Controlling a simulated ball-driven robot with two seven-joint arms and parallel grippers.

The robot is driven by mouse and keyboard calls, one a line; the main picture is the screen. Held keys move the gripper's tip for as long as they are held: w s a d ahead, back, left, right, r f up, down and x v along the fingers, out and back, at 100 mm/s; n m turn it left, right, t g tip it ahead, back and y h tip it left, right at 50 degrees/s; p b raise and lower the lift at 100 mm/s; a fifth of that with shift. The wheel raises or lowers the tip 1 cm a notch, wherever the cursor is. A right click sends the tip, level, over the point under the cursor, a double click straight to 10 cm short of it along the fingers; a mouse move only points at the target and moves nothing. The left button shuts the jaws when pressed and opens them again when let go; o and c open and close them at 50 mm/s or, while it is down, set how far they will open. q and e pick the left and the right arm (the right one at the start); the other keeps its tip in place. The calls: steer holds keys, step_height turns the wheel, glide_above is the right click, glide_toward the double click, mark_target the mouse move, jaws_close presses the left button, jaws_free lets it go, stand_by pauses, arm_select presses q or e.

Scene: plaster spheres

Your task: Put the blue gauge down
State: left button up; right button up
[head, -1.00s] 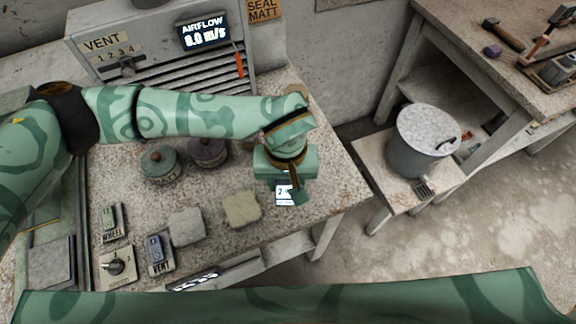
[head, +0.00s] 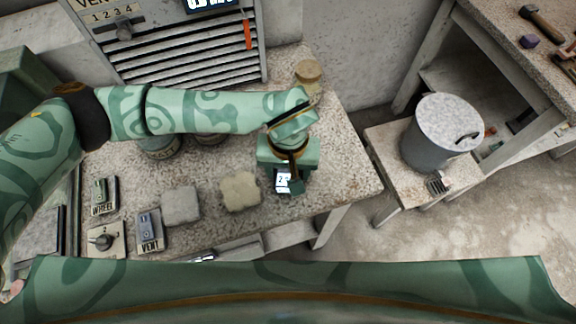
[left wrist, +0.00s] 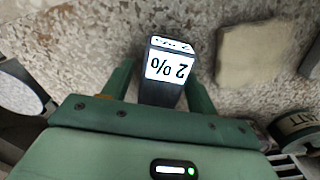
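The blue gauge (head: 283,182) is a small dark block with a lit white display, near the right front part of the stone-topped bench (head: 330,185). My left gripper (head: 286,183) points down around it. In the left wrist view the gauge (left wrist: 165,75) stands between the two green fingers, its display reading "2 %" upside down. A gap shows between the gauge and the left-hand finger, and the other finger is very close to it. The fingers look open. Whether its base rests fully on the bench is hard to see. My right gripper is not in view.
Two pale stone blocks (head: 240,191) (head: 181,206) lie left of the gauge. Switches labelled WHEEL (head: 104,196) and VENT (head: 149,231) are farther left. A yellowish round item (head: 308,75) stands behind. A grey bin (head: 442,135) is on a low stand right.

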arm_select(q)
steer(key=shift+r, duration=0.25)
step_height(320, 180, up, 12)
steer(key=p, duration=0.2)
steer(key=shift+f, duration=0.15)
stand_by(0.5)
